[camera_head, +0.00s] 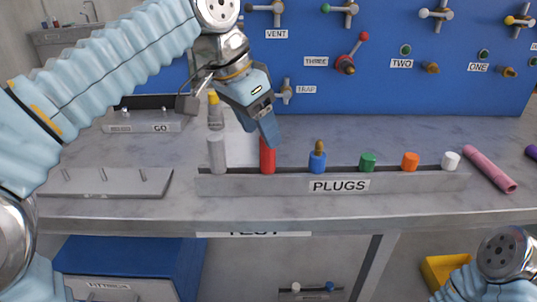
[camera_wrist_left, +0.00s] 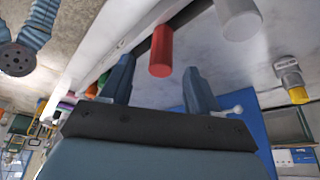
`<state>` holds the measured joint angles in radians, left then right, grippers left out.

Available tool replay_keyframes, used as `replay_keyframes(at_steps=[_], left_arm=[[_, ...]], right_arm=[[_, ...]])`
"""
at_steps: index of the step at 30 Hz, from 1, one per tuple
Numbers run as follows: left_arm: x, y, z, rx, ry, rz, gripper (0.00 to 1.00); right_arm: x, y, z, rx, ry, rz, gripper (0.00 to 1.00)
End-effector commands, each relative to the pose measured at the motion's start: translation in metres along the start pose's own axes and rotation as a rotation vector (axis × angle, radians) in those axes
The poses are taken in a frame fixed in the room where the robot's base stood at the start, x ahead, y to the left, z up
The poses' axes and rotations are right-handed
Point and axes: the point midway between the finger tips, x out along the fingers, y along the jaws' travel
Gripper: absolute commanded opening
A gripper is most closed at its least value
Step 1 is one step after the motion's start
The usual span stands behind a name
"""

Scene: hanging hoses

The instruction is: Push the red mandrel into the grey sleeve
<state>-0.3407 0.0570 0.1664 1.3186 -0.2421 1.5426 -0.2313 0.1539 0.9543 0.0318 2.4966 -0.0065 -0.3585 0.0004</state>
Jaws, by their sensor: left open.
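The red mandrel (camera_head: 267,158) stands upright in the PLUGS rack, its top partly hidden by my left gripper (camera_head: 270,138). It also shows in the left wrist view (camera_wrist_left: 160,52), ahead of the open fingers and roughly between them, with no visible contact. My left gripper points down over it, open and empty in the wrist view (camera_wrist_left: 160,86). A grey upright cylinder (camera_head: 217,154), which looks like the grey sleeve, stands just left of the mandrel at the rack's left end; it also shows in the wrist view (camera_wrist_left: 238,18). Whether it is hollow cannot be told. My right gripper is out of view.
The PLUGS rack (camera_head: 225,185) also holds blue (camera_head: 317,163), green (camera_head: 368,162), orange (camera_head: 410,161) and white (camera_head: 450,160) plugs. A yellow-topped piece (camera_head: 214,112) stands behind the grey cylinder. A pink tube (camera_head: 489,168) lies at right. A blue panel (camera_head: 440,90) with valves stands behind.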

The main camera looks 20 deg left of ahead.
Motion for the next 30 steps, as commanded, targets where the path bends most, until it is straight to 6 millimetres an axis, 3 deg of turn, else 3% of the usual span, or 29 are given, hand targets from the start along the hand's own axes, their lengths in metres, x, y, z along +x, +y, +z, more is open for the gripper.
replay_keyframes(at_steps=[15,23,24,30], left_arm=[[0.065,-0.002,0.001,0.000,-0.001,0.001,0.61],[0.070,-0.002,0.001,0.000,0.001,0.001,0.61],[0.070,-0.002,0.001,0.000,0.001,0.001,0.60],[0.070,-0.002,0.001,0.000,0.001,0.001,0.29]], right_arm=[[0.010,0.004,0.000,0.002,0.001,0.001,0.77],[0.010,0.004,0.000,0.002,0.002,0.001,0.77],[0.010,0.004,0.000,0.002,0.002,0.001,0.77],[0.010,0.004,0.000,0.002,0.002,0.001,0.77]])
